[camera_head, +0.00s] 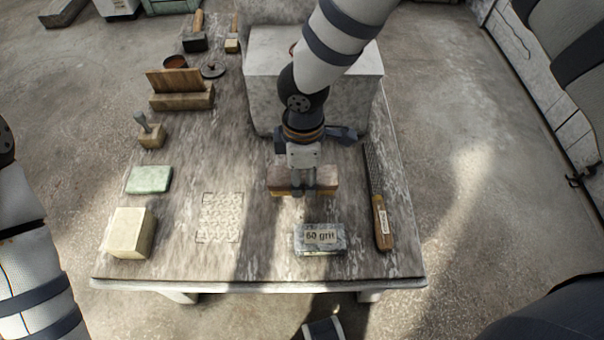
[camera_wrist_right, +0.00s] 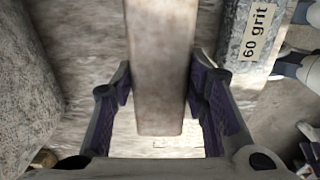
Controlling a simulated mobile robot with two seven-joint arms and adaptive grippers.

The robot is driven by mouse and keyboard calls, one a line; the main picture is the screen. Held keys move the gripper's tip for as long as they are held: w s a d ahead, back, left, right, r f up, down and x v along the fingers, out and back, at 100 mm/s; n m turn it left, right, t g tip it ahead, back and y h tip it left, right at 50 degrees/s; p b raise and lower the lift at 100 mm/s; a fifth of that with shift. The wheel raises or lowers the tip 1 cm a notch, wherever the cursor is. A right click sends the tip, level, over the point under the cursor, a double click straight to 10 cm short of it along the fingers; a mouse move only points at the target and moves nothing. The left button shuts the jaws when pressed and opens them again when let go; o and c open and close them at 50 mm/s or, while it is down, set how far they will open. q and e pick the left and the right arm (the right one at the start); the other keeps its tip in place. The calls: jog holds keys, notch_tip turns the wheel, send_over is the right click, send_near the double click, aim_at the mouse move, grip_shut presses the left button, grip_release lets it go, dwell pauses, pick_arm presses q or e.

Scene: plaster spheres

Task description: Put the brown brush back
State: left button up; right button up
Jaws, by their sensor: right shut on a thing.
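The brown brush (camera_head: 328,177) is a block with a brown top and a paler, yellowish lower side, near the middle right of the worktable. My right gripper (camera_head: 303,192) reaches down over it from above, with its fingers shut across the block. In the right wrist view the brush (camera_wrist_right: 161,70) shows as a long brown-grey bar between the two fingers of the gripper (camera_wrist_right: 163,105). I cannot tell whether its underside touches the table. My left arm shows at the left edge of the head view, but its gripper is outside the frame.
A 60 grit block (camera_head: 320,239) lies in front of the brush and a rasp (camera_head: 381,215) to its right. A large plaster block (camera_head: 262,80) stands behind. A patterned patch (camera_head: 219,217), green pad (camera_head: 149,179) and cream block (camera_head: 130,233) are left. Bare table lies between.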

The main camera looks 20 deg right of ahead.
aim_at(304, 180)
jog(key=shift+w+d+f, duration=0.1)
jog(key=shift+w+f, duration=0.2)
jog(key=shift+f, duration=0.1)
pick_arm(q)
jog(key=shift+s+f+b, duration=0.3)
jog(key=shift+s+f, duration=0.15)
pick_arm(e)
jog(key=shift+w+d+f, duration=0.1)
jog(key=shift+w+f, duration=0.1)
jog(key=shift+f, duration=0.7)
jog(key=shift+w+d+f, duration=0.1)
jog(key=shift+w+f, duration=0.1)
jog(key=shift+f, duration=0.7)
jog(key=shift+f, duration=0.2)
jog(key=o, duration=1)
jog(key=shift+r, duration=0.1)
notch_tip(304, 180, up, 12)
jog(key=shift+r+p, duration=0.15)
jog(key=shift+p, duration=0.5)
pick_arm(q)
jog(key=shift+w+r, duration=0.75)
jog(key=shift+w, duration=0.05)
